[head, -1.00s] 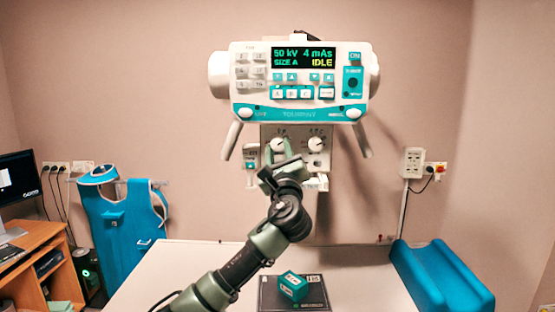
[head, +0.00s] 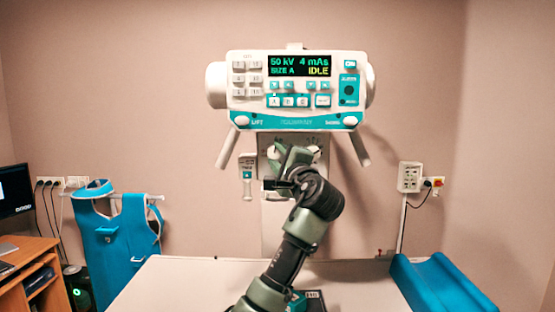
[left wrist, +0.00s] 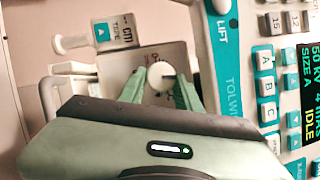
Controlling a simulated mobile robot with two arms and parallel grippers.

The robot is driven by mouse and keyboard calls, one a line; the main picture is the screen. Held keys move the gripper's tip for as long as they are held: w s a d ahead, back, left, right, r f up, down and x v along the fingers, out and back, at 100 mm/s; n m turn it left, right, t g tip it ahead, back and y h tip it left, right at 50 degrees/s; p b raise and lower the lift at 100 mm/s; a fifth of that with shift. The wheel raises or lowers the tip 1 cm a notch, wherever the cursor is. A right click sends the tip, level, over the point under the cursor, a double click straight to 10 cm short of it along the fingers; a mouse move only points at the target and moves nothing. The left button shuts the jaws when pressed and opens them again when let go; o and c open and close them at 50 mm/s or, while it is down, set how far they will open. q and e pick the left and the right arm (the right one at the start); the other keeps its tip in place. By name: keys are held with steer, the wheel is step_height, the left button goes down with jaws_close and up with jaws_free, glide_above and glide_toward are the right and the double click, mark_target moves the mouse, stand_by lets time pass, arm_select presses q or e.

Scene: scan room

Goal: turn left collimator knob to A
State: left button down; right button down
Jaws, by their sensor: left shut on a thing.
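The left collimator knob (left wrist: 158,82) is a round white knob on the pale collimator panel (left wrist: 118,72). In the left wrist view it sits between the two green fingers of my left gripper (left wrist: 160,86), which are closed on its sides. Its pointer and the marks around it cannot be read. In the head view my left gripper (head: 290,158) is at the panel under the console and covers most of this knob. The right knob (head: 316,151) shows partly beside the fingers. My right gripper is not in view.
The console (head: 297,92) above reads 50 kV, 4 mAs, size A, IDLE. Its slanted handles (head: 359,149) flank the panel. The table (head: 190,280) lies below, with a blue cushion (head: 440,285) at right.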

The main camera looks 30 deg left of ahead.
arm_select(q)
steer(key=shift+r+n, duration=0.1)
steer(key=shift+n, duration=0.4)
steer(key=c, duration=1)
jaws_free()
steer(key=shift+w, duration=0.1)
steer(key=b+v, duration=0.3)
steer(key=v, duration=0.5)
steer(key=shift+b, duration=0.35)
steer(key=shift+w, duration=0.1)
